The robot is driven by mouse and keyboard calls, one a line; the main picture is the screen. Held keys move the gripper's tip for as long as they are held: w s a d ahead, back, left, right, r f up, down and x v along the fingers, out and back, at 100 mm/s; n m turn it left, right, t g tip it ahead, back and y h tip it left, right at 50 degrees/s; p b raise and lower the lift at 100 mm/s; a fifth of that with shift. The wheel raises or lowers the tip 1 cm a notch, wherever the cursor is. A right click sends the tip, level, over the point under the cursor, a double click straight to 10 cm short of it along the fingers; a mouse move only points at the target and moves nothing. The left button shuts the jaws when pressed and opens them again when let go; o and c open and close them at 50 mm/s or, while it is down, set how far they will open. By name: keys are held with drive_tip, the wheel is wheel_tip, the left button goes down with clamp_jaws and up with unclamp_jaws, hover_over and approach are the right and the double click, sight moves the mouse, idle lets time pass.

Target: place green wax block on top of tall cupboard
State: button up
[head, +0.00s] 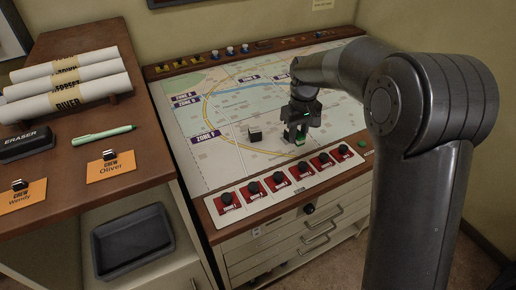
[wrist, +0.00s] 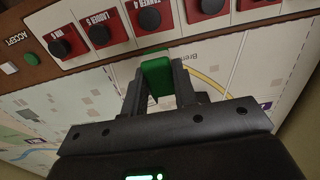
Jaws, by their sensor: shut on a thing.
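The green wax block (wrist: 157,74) is between the two fingers of my gripper (wrist: 160,85) in the wrist view. The fingers are shut on its sides. Whether the block touches the board I cannot tell. The wooden-topped cupboard (head: 150,160) at the left stands higher than the map console. Its top carries rolled papers, an eraser, a pen and name cards.
Rolled papers (head: 70,85), an eraser (head: 27,144), a green pen (head: 104,135) and orange cards (head: 111,167) occupy the cupboard top. A grey tray (head: 132,243) sits below.

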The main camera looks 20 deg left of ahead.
hover_over(263, 158)
wheel_tip(263, 158, down, 6)
drive_tip(key=shift+d+f, duration=0.1)
drive_tip(key=shift+f, duration=2.2)
drive_tip(key=shift+f, duration=0.15)
drive_tip(key=o, duration=1)
wheel_tip(263, 158, up, 12)
drive_tip(key=shift+r, duration=0.2)
